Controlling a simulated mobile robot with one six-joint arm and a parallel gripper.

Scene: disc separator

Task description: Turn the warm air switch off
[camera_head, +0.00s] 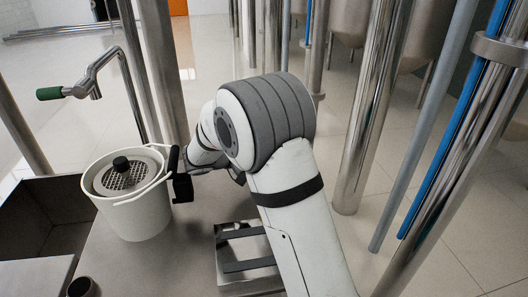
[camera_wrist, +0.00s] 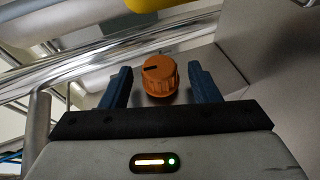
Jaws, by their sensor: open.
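An orange ribbed knob with a dark mark on its face (camera_wrist: 160,76) shows in the wrist view, on a grey metal surface. I take it for the warm air switch, but no label is readable. My gripper (camera_wrist: 160,88) is open, with one blue finger on each side of the knob. The fingers look apart from it, with gaps on both sides. In the head view my gripper's end (camera_head: 181,187) is a dark shape beside the white bucket, and the knob is not visible there.
A white bucket (camera_head: 141,222) with a perforated round insert (camera_head: 124,176) stands on the metal table (camera_head: 160,270). A metal box (camera_head: 250,287) is near my arm. A pipe with a green handle (camera_head: 50,93) rises at left. Steel posts (camera_head: 371,100) stand at right.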

